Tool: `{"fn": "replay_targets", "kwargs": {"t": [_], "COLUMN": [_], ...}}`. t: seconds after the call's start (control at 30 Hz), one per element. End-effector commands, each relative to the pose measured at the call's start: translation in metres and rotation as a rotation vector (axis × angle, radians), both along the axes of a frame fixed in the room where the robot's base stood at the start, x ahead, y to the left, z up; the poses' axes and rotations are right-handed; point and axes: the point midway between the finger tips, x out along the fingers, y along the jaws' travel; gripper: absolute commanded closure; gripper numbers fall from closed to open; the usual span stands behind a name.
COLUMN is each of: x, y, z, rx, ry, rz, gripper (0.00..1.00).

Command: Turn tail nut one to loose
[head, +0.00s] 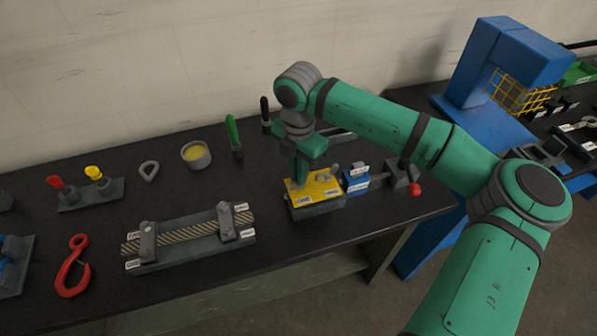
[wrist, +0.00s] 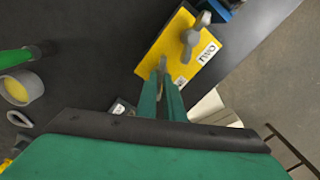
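The yellow plate (head: 322,183) sits on a grey block on the black bench, with labels ONE (head: 303,202) and TWO (head: 331,191). My gripper (head: 301,180) points down over its ONE side. In the wrist view the fingers (wrist: 162,82) are close together, with a thin grey wing, tail nut one (wrist: 162,63), between their tips. The fingers look shut on it; most of this nut is hidden. Its turn mark cannot be read. The other wing nut (wrist: 194,37), beside TWO, stands clear; it also shows in the head view (head: 335,168).
A blue block (head: 355,179) and a red-knobbed part (head: 414,189) stand just right of the plate. A clamped chain or rope fixture (head: 190,240) lies to the left. A yellow-filled cup (head: 196,154) and green-handled tool (head: 233,135) are behind left.

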Motion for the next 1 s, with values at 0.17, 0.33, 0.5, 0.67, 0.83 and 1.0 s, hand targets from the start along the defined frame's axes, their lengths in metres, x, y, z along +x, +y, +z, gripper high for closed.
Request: {"fn": "replay_targets", "kwargs": {"t": [0.17,0.33,0.5,0.67,0.83,1.0], "x": [0.0012,0.0015,0.002,0.0023,0.0023,0.0016], "y": [-0.001,-0.0015,-0.0015,-0.0015,-0.0022,-0.003], "z": [0.0008,0.0011,0.0009,0.0009,0.001,0.0008], "rx": [-0.001,0.0,0.0,0.001,0.001,0.001], "ry": [-0.004,-0.005,-0.006,-0.007,-0.007,-0.005], "rz": [0.071,0.205,0.282,0.292,0.29,0.288], "gripper": [1.0,1.0,1.0,1.0,0.9,0.73]}}
